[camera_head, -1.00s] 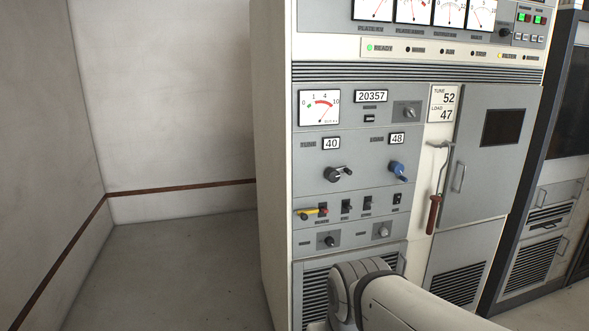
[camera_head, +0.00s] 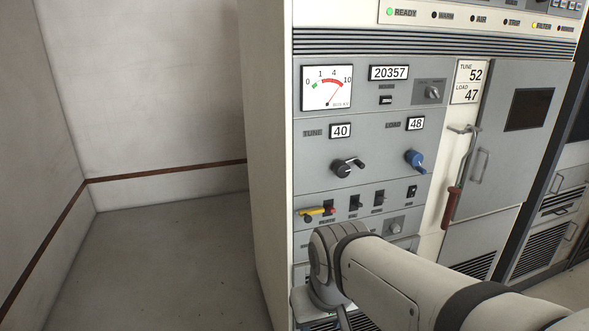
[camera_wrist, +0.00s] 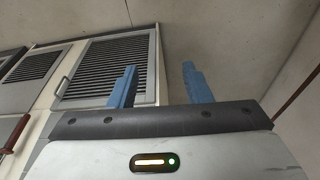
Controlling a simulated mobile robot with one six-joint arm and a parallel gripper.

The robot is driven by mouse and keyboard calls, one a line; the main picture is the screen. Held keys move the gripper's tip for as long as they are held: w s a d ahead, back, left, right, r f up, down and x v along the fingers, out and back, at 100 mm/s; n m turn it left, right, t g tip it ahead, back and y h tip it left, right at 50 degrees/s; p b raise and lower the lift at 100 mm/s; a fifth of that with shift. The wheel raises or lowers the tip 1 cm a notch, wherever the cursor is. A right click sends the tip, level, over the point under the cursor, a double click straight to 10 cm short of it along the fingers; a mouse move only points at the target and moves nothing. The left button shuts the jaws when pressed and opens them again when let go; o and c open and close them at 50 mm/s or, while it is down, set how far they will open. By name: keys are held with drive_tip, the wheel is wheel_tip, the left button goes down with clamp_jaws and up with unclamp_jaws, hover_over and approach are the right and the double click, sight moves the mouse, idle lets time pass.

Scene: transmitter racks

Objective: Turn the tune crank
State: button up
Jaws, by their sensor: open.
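The tune crank (camera_head: 347,167) is a black knob with a side handle, on the grey panel below the tune counter (camera_head: 340,131), which reads 40. A blue load crank (camera_head: 414,159) sits to its right, below the load counter (camera_head: 416,124) reading 48. A white card (camera_head: 467,82) reads TUNE 52, LOAD 47. In the wrist view my gripper (camera_wrist: 156,84) has two blue fingers set wide apart with nothing between them. Behind them are a louvred panel (camera_wrist: 115,68) and bare floor. In the head view my arm is below the panel; the fingers are out of sight there.
A red-handled lever (camera_head: 453,201) stands right, beside the grey cabinet door (camera_head: 515,130). A dial meter (camera_head: 327,87) sits above. The floor (camera_head: 170,265) left of the rack is clear.

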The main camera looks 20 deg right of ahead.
drive_tip(key=shift+o, duration=0.2)
drive_tip(key=w+d+r+t+h, duration=0.1)
drive_tip(key=w+d+t, duration=0.2)
drive_tip(key=w+d, duration=0.2)
drive_tip(key=w+d+r+t+h, duration=0.1)
drive_tip(key=w+d, duration=0.4)
drive_tip(key=w, duration=0.6)
drive_tip(key=shift+r+m+t+h, duration=0.3)
drive_tip(key=shift+r+m+t, duration=0.15)
drive_tip(key=shift+t, duration=0.55)
drive_tip(key=n+t+y, duration=0.3)
drive_tip(key=t, duration=0.6)
approach(344, 171)
drive_tip(key=w, duration=0.2)
drive_tip(key=shift+n+y, duration=0.25)
drive_tip(key=shift+y, duration=0.05)
drive_tip(key=w+p, duration=0.2)
drive_tip(key=w, duration=0.6)
drive_tip(key=shift+a+f, duration=0.1)
